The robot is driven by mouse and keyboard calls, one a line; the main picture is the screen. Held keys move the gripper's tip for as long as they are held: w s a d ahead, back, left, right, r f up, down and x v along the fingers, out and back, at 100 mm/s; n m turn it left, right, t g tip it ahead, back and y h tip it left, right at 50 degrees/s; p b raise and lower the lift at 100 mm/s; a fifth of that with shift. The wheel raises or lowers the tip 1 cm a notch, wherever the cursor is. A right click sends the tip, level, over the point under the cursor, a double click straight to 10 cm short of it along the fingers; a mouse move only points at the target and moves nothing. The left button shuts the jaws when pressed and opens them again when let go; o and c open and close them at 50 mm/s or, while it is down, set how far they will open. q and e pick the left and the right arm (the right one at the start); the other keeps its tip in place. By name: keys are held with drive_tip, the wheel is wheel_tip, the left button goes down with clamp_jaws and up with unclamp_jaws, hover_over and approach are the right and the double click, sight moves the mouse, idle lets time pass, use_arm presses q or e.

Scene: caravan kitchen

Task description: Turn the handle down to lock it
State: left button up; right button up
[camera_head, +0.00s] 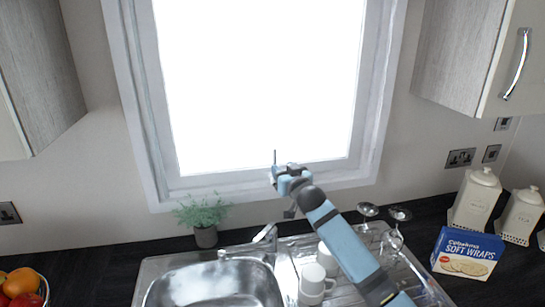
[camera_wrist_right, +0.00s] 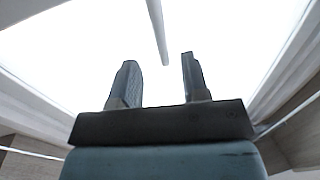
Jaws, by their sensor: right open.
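The window handle (camera_head: 275,157) is a thin bar that stands upright at the bottom of the window frame in the head view. In the right wrist view the handle (camera_wrist_right: 157,28) is a grey bar coming down from the top edge, its lower end in line with the gap between the fingers. My right gripper (camera_head: 277,174) is at the lower window frame, just below the handle. Its fingers (camera_wrist_right: 158,60) are apart with nothing between them that I can see gripped. Whether they touch the handle cannot be told. The handle's base is hidden by the gripper. My left gripper is out of view.
The window (camera_head: 260,80) is bright and looks closed. Below are a potted plant (camera_head: 205,234), a tap (camera_head: 262,238) and a sink (camera_head: 215,285).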

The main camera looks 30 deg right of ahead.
sight(276, 162)
drive_tip(key=w, duration=0.5)
drive_tip(key=w+p, duration=0.1)
drive_tip(key=w, duration=0.2)
drive_tip(key=shift+w+d+f, duration=0.15)
drive_tip(key=shift+w+d, duration=0.05)
drive_tip(key=shift+d, duration=0.1)
clamp_jaws()
